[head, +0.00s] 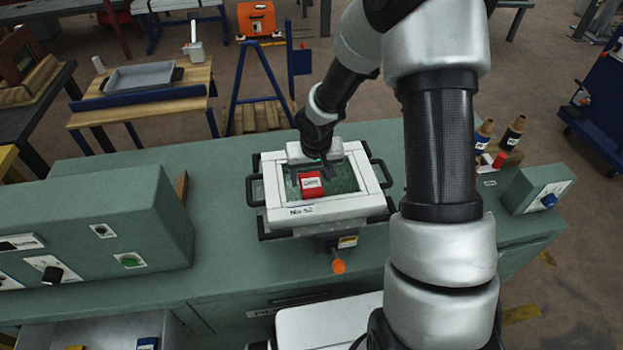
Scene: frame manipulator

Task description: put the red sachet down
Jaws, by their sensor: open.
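The red sachet (312,185), with a white label, lies on the green panel (345,180) inside a white frame (330,209) on the green workbench. It sits toward the front left of the frame opening. My gripper (325,168) is just behind and above the sachet, over the frame. Its jaws are open and it appears apart from the sachet. The fingertips are small and partly hidden by my gripper's body.
The frame has black handles at its sides. A green control box (95,225) stands left on the workbench (230,270), a smaller box (537,190) right. Brown bottles (512,133) stand at the back right. An orange knob (338,267) sticks out in front.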

